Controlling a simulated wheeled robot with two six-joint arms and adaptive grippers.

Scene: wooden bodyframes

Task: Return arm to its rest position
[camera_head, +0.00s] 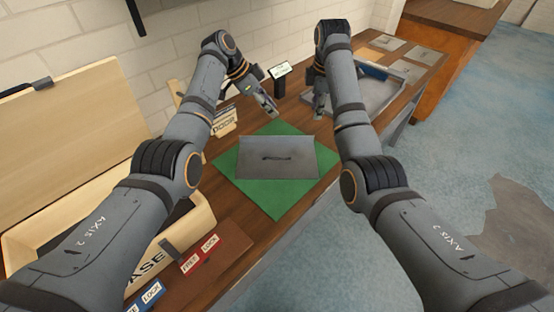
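My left gripper (265,103) hangs above the workbench, just behind the far edge of the green mat (232,168). It points down toward the right and seems to hold nothing; its fingers are too small to tell open from shut. My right gripper (319,108) points down beside the grey tray, to the right of the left gripper, and its fingertips are partly hidden by my arm. A grey metal plate (278,158) with a dark handle-like mark lies on the green mat, clear of both grippers.
An open wooden case (70,105) stands at left. A red-brown block with FREE and LOCK labels (205,262) sits at the front. A grey tray (385,92) and flat plates (424,54) lie at right.

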